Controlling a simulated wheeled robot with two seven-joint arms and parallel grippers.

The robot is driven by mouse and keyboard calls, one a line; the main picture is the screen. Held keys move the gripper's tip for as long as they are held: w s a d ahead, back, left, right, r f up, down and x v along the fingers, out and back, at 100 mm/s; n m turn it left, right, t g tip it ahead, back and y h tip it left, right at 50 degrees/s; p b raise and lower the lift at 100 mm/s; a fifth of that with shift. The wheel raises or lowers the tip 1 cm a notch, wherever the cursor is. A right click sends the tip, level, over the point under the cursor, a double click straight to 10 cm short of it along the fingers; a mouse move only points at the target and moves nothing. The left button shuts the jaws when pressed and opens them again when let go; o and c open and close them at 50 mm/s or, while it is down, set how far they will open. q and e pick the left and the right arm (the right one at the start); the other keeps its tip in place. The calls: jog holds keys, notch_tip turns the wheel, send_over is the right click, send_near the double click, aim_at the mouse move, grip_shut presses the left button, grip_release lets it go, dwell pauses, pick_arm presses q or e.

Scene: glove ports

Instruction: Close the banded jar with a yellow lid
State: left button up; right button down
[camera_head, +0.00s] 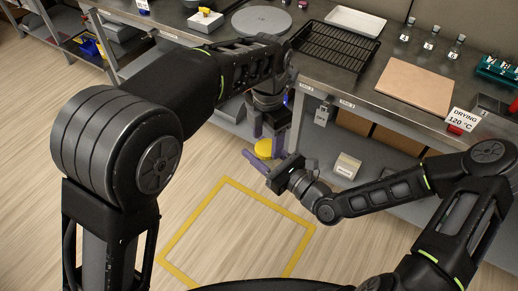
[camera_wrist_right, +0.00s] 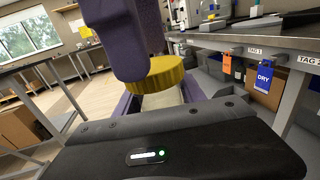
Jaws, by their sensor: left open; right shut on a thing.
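The yellow lid (camera_head: 264,148) shows between my two grippers in the head view. In the right wrist view the ridged yellow lid (camera_wrist_right: 158,75) lies over a pale body, seemingly the jar (camera_wrist_right: 162,99), between the purple fingers of my right gripper. My right gripper (camera_head: 268,162) is shut on this jar. Its bands are hidden. My left gripper (camera_head: 268,132) points down from above, open, with its fingers around or beside the lid. One left finger (camera_wrist_right: 122,40) hides part of the lid. I cannot tell whether the lid is fully seated.
Both grippers are in front of the steel bench, above the floor with a yellow taped square (camera_head: 225,182). On the bench are a black wire rack (camera_head: 335,46), a white tray (camera_head: 356,21), a tan board (camera_head: 415,86), a grey disc (camera_head: 262,20) and small glass bottles (camera_head: 429,40).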

pick_arm(q)
jog(key=shift+f, duration=0.9)
jog(key=shift+c, duration=0.2)
